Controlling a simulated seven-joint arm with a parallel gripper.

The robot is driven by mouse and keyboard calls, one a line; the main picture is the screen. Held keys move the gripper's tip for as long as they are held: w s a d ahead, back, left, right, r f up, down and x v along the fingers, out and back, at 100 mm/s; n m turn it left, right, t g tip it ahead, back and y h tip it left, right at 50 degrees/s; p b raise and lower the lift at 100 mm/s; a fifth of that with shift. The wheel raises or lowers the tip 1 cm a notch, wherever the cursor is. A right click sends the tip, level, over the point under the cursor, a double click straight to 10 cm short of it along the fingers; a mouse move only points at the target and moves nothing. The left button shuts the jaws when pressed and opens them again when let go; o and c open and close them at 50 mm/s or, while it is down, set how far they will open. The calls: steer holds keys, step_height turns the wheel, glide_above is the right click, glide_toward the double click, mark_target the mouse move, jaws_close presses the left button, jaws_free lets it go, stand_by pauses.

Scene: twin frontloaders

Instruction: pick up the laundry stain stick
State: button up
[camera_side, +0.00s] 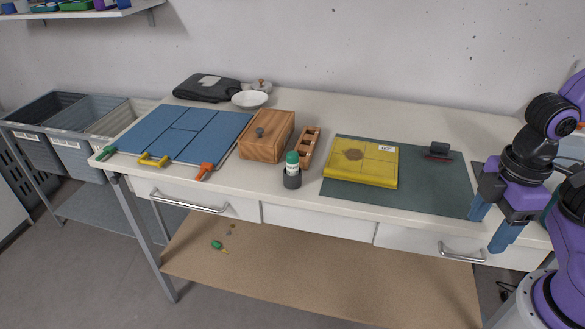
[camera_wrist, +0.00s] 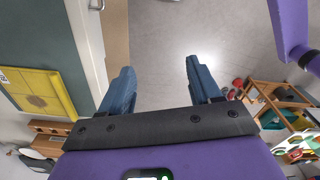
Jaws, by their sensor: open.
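A white stick with a green cap (camera_side: 292,160), which looks like the laundry stain stick, stands upright in a small dark round cup (camera_side: 292,180). The cup is near the front edge of the worktop, in front of the wooden box. My gripper (camera_side: 485,233) is open and empty at the far right, by the worktop's front right edge, well apart from the stick. In the wrist view my two blue fingers (camera_wrist: 160,66) are spread with nothing between them. I cannot make out the stick in the wrist view.
A lidded wooden box (camera_side: 264,138) and a wooden slotted holder (camera_side: 309,147) stand close behind the cup. A yellow board (camera_side: 362,166) lies on a dark green mat (camera_side: 430,192), between stick and gripper. A blue panel (camera_side: 187,133) lies left.

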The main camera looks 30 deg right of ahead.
steer(key=w+a+r+m, duration=0.5)
steer(key=w+a+m, duration=0.2)
steer(key=w+a, duration=0.3)
step_height(320, 180, up, 2)
steer(key=m, duration=2.2)
glide_above(292, 153)
steer(key=f, duration=1.1)
steer(key=shift+a+f, duration=0.1)
steer(key=shift+a, duration=0.15)
steer(key=shift+s+d+f, duration=0.1)
steer(key=shift+d+f, duration=0.05)
steer(key=shift+f, duration=1.15)
steer(key=shift+d+f, duration=0.1)
steer(key=shift+f, duration=1.2)
steer(key=c, duration=1.1)
